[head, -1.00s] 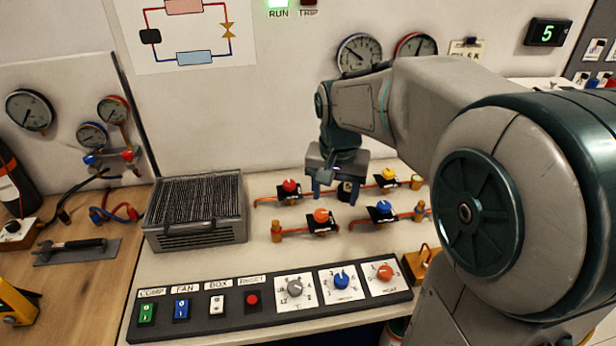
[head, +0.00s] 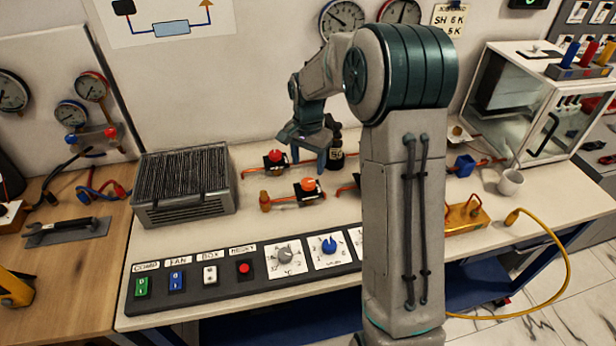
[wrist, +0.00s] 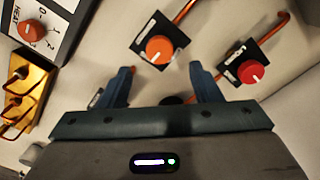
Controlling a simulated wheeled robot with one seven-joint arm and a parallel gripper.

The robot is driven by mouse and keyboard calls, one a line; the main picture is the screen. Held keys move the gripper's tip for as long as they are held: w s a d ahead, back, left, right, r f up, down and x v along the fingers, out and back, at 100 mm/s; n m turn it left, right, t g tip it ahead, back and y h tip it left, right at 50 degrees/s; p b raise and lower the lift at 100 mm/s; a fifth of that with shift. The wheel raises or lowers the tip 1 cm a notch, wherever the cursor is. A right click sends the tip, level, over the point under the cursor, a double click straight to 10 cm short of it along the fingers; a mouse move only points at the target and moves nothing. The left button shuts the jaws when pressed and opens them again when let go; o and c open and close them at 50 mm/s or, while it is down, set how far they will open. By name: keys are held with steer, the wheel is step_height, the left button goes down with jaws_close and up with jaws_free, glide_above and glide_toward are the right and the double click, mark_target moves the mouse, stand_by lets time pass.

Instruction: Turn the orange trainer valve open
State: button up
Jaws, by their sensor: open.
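The orange trainer valve (head: 308,186) is an orange round knob on a black block, set in copper pipe on the pale bench. In the wrist view its knob (wrist: 159,49) has a pale pointer mark. My gripper (head: 311,162) is open and empty, above and behind the orange valve in the head view. In the wrist view the fingertips (wrist: 161,71) are spread, with the orange valve just beyond them, between their lines. Nothing shows the fingers touching it. A red valve (head: 275,157) stands behind and left; it also shows right of the fingers (wrist: 252,72).
A finned grey box (head: 185,190) is at left. A switch panel (head: 215,285) runs along the front. A glass-front cabinet (head: 535,100), white mug (head: 510,182) and brass block (head: 462,215) are at right.

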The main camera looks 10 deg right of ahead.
mark_target(308, 182)
step_height(308, 182, down, 7)
steer(key=shift+r+p, duration=0.1)
steer(key=shift+p, duration=0.3)
steer(key=c, duration=1)
